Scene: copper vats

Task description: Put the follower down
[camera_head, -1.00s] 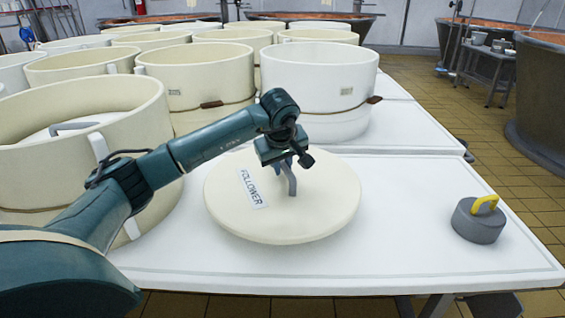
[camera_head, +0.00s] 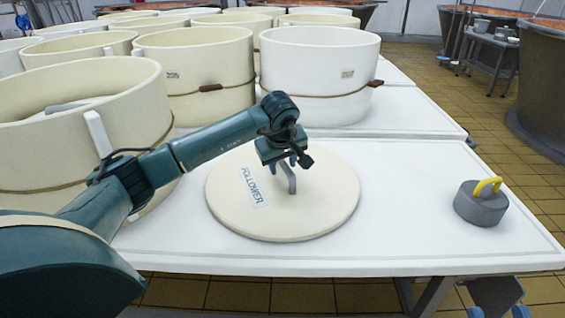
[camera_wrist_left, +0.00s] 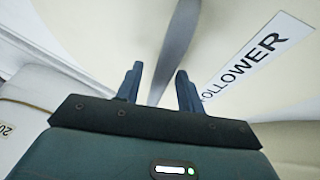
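The follower (camera_head: 310,211) is a flat round cream disc with a "FOLLOWER" label and a grey handle (camera_head: 291,179) standing up from its middle. It lies flat on the white table, as far as I can see. My left gripper (camera_head: 290,161) is above it at the top of the handle. In the left wrist view, the two blue fingers (camera_wrist_left: 158,88) stand apart with the grey handle (camera_wrist_left: 177,45) running between them and a gap showing, so the gripper looks open. The label also shows there on the follower (camera_wrist_left: 235,38).
A grey weight with a yellow handle (camera_head: 481,207) stands on the right of the white table (camera_head: 420,245). A white mould (camera_head: 318,95) and several cream moulds (camera_head: 190,95) stand behind and left. The table is clear between follower and weight.

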